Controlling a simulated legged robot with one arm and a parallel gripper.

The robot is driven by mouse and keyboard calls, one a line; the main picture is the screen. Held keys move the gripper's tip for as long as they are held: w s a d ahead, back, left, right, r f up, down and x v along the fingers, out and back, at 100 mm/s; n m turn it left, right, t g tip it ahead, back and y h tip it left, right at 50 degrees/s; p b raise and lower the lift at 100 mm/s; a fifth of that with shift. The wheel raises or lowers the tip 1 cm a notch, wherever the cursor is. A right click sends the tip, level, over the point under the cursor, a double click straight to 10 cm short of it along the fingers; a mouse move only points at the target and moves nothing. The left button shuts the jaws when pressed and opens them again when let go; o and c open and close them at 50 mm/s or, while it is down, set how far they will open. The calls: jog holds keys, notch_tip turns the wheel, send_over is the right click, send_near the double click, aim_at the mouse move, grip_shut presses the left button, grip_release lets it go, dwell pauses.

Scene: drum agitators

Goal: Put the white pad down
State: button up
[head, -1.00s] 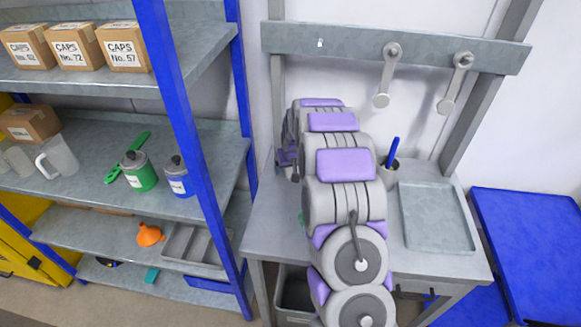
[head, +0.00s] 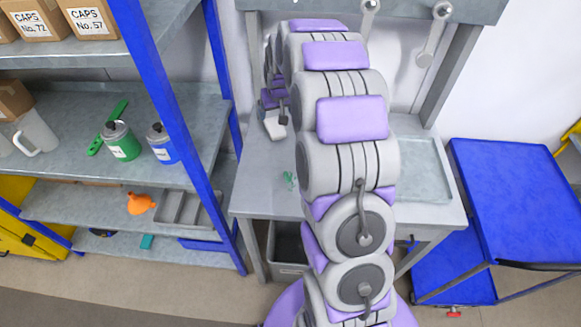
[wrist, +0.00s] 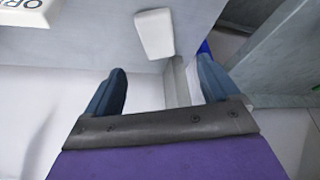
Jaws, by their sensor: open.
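The white pad (wrist: 155,34) is a small pale block with rounded edges. In the wrist view it lies on the grey surface beyond my fingertips, touching neither finger. My gripper (wrist: 160,85) is open, its two dark blue fingers wide apart with nothing between them. In the head view, my gripper (head: 274,100) is small and partly hidden behind my arm, over the left part of the grey workbench (head: 262,185). A pale piece just below it looks like the white pad (head: 274,126).
A white item with black letters (wrist: 24,12) is cut off at the wrist view's corner. A blue-post shelf (head: 165,95) stands left, a blue cart (head: 515,195) right.

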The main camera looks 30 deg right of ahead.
jog(key=s+a+r+n+g, duration=0.1)
jog(key=s+a+r, duration=0.3)
jog(key=s, duration=0.6)
jog(key=s+a+r+g+y, duration=0.1)
jog(key=s+a+r+g, duration=0.15)
jog(key=s+a, duration=0.6)
jog(key=s+a+r+n+g, duration=0.1)
jog(key=s+a+r, duration=0.25)
jog(key=s, duration=0.85)
jog(key=s+a+g, duration=0.1)
jog(key=s+a, duration=0.1)
jog(key=s, duration=1.2)
jog(key=shift+s+f+g, duration=0.15)
jog(key=shift+s+g, duration=0.15)
jog(key=shift+g, duration=0.05)
jog(key=shift+o, duration=0.2)
jog(key=shift+a, duration=0.15)
